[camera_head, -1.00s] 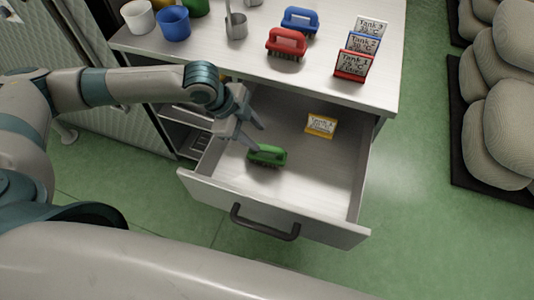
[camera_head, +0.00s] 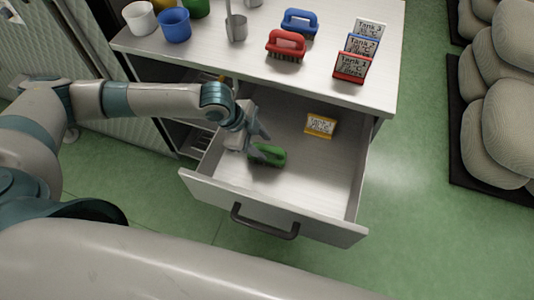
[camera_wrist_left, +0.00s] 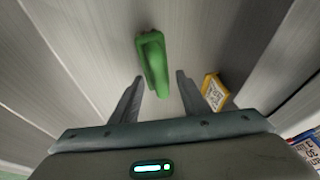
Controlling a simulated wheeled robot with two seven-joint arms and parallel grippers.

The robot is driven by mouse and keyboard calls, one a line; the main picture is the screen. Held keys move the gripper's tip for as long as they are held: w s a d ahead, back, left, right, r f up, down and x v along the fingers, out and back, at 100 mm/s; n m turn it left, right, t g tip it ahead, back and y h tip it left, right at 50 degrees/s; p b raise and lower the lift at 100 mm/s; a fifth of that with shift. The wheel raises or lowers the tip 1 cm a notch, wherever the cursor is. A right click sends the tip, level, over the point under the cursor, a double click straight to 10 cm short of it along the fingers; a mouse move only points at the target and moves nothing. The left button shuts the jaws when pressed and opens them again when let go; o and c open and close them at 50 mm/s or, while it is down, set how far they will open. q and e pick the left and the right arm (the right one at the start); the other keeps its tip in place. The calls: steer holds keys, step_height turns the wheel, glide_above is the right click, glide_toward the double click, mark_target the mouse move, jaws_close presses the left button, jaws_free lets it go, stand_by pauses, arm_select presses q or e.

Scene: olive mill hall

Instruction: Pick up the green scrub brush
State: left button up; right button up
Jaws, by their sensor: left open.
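The green scrub brush (camera_head: 269,155) lies on the floor of the open drawer (camera_head: 316,187), towards its left side. In the left wrist view the brush (camera_wrist_left: 153,62) shows ahead of and partly between the fingers. My left gripper (camera_head: 262,142) is open and just above the brush, partly covering it in the head view. In the left wrist view its two fingers (camera_wrist_left: 158,84) stand apart with nothing held. My right gripper is not in view.
A yellow tag (camera_head: 320,125) stands in the drawer, right of the brush. On the counter (camera_head: 335,88) above are a red brush (camera_head: 286,43), a blue brush (camera_head: 299,22), several tank signs (camera_head: 352,66) and a blue cup (camera_head: 174,25). The drawer walls surround the brush.

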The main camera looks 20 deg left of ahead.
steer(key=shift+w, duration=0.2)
arm_select(q)
jaws_close()
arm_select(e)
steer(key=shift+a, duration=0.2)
arm_select(q)
steer(key=shift+r, duration=0.15)
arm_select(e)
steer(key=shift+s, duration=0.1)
